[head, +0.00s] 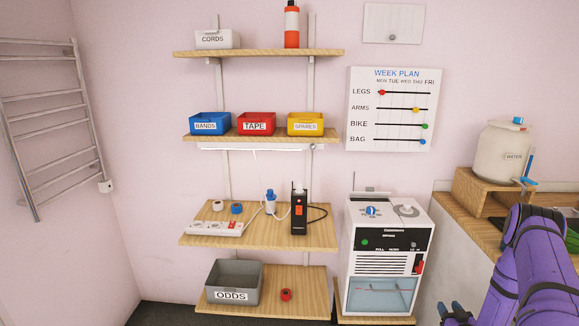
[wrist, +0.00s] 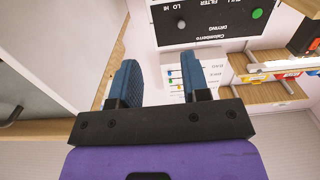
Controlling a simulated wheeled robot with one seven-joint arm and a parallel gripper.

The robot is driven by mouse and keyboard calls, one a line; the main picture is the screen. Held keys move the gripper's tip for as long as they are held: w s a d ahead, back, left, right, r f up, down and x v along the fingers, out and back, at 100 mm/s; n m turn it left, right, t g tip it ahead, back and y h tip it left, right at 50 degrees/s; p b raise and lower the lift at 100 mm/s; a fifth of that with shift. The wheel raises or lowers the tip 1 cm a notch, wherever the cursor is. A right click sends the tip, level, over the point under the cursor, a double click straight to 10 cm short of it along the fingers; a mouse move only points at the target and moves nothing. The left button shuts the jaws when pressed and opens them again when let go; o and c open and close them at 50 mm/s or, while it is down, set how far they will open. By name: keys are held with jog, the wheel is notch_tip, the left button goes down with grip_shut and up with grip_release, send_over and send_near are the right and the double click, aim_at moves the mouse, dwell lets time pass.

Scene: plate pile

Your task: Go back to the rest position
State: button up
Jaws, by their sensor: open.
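My purple arm reaches in from the bottom right of the head view. My gripper (head: 455,313) is at the bottom edge of that view, in front of the white counter side and right of the white machine (head: 388,250). In the wrist view my gripper (wrist: 162,85) shows two blue finger pads standing apart with nothing between them. The wrist picture appears upside down. The machine's black control panel (wrist: 210,22) and the week plan board (wrist: 187,76) show beyond the fingers.
Wall shelves carry a CORDS box (head: 217,39), several coloured bins and a power strip (head: 215,228). A grey ODDS bin (head: 234,282) sits on the lowest shelf. A counter (head: 455,212) with a water jar (head: 505,150) stands at right. A towel rail (head: 55,120) is at left.

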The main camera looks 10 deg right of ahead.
jog(key=w+a+r+n+g+y, duration=0.1)
jog(key=w+r+g, duration=0.1)
jog(key=w+r, duration=0.6)
jog(key=w+a+r+n+g, duration=0.1)
jog(key=w+r, duration=0.2)
jog(key=r, duration=0.8)
jog(key=a+r+g, duration=0.2)
jog(key=a+r, duration=0.3)
jog(key=r, duration=0.6)
jog(key=a+r+g, duration=0.1)
jog(key=a+r, duration=0.5)
jog(key=r, duration=0.5)
jog(key=s+a+r+g, duration=0.3)
jog(key=s+a+r, duration=1)
jog(key=s+r, duration=0.15)
jog(key=s+a+r+g+y, duration=0.1)
jog(key=s+a, duration=0.4)
jog(key=s, duration=0.7)
jog(key=s+a+r+g+y, duration=0.1)
jog(key=s+a, duration=0.3)
jog(key=s, duration=0.7)
jog(key=shift+s+a+g+y, duration=0.4)
jog(key=shift+g+y, duration=0.1)
